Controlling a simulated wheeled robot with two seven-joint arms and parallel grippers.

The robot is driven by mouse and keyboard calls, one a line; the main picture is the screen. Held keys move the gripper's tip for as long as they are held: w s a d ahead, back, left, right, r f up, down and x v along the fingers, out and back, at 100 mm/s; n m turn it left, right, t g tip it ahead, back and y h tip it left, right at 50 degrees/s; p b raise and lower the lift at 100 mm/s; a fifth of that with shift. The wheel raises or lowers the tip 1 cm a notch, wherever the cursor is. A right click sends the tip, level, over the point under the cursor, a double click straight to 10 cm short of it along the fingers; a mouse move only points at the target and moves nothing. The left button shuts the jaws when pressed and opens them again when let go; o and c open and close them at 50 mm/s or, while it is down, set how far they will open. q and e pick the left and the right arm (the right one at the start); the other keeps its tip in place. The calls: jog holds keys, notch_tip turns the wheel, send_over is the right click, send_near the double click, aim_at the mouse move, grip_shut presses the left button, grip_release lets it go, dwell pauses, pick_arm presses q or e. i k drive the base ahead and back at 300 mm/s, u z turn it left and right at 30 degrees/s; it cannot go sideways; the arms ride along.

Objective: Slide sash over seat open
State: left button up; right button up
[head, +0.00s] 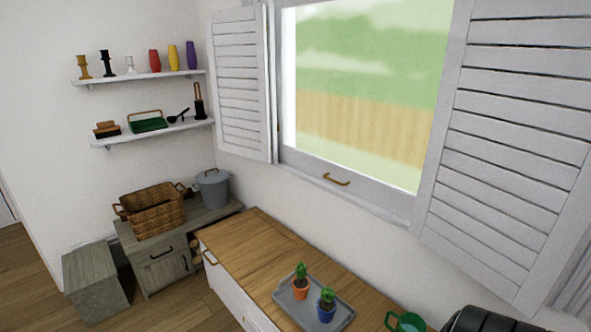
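The window sash (300,165) is a grey-white frame around a large pane, set in the wall above the wooden seat (245,235). Its bottom rail appears to sit down at the sill. A brass-coloured pull handle (336,179) is fixed on that rail. The top of the sash is cut off by the picture edge. Neither of my grippers shows, and nothing is seen touching the handle. A dark rounded shape at the bottom right corner is cut off, and I cannot tell what it is.
A left shutter (240,85) and a right shutter (510,130) are folded open beside the window. A wicker basket (155,212) and grey pot (213,188) are further left.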

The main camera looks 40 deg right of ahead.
aim_at(396, 201)
jog(key=i, duration=2.85)
jog(key=z, duration=4.25)
